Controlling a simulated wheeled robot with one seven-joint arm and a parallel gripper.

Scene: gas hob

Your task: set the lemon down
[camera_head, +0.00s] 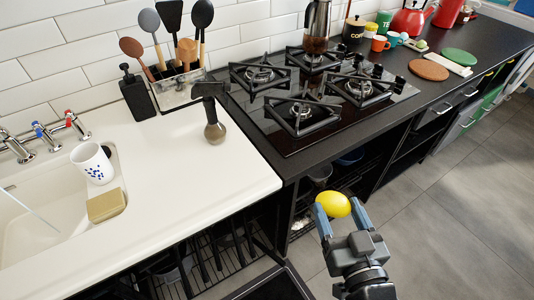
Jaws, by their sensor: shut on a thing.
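The yellow lemon (335,204) is between the two blue-grey fingers of my gripper (340,212) in the head view, at the lower middle. My gripper is shut on it and holds it in front of the counter edge, with the grey floor behind it in the picture. The fingers hide the lemon's sides, and part of its near side is covered.
A white counter (160,190) with a sink is at left, holding a dark grinder-like object (214,128). A black gas hob (310,95) sits on the dark counter (440,92). Open shelves (340,165) lie below it. Green (459,57) and brown (429,70) discs lie at the right.

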